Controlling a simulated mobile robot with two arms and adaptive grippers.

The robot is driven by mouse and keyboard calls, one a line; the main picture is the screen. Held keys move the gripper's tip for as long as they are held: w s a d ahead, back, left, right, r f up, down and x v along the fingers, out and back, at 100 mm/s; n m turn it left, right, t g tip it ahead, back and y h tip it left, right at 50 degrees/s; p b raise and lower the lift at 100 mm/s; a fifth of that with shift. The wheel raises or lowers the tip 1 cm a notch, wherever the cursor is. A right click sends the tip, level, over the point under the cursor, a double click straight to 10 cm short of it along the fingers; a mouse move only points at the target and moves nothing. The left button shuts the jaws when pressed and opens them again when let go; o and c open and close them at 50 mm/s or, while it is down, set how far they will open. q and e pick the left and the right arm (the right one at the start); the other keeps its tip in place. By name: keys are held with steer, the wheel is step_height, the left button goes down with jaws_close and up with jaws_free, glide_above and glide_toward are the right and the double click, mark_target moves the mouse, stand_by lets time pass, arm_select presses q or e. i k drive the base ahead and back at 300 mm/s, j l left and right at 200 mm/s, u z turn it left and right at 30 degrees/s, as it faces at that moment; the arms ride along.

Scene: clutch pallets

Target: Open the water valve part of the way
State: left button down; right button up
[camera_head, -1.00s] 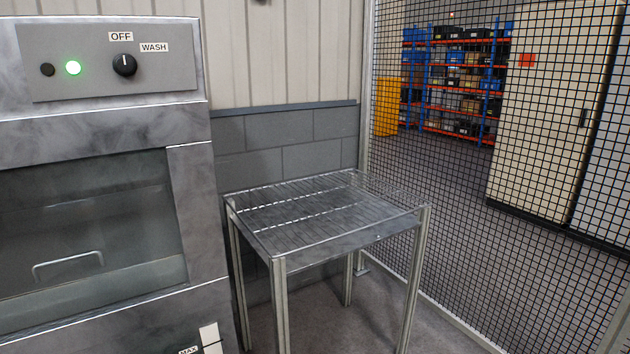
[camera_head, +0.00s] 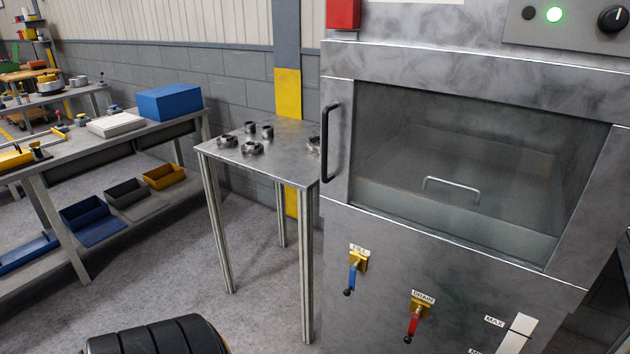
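The washing cabinet (camera_head: 450,80) stands at the right, with a closed glass window. On its lower front are two small valves with brass-coloured bodies. The left one, labelled FILL, is the valve with the blue handle (camera_head: 352,275); its handle hangs down, ending in a dark knob. The right one, labelled DRAIN, is the valve with the red handle (camera_head: 413,322); its handle also points down. Which way either valve is set inside cannot be seen. Neither of my grippers is in view.
A level strip (camera_head: 515,335) marked MAX is at lower right. A metal table (camera_head: 225,150) with several dark metal parts stands left of the cabinet. A workbench (camera_head: 95,130) with a blue box (camera_head: 168,101) and bins is at the left. Floor between is clear.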

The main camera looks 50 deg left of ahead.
mark_target(352, 277)
steer(key=u, duration=1.45)
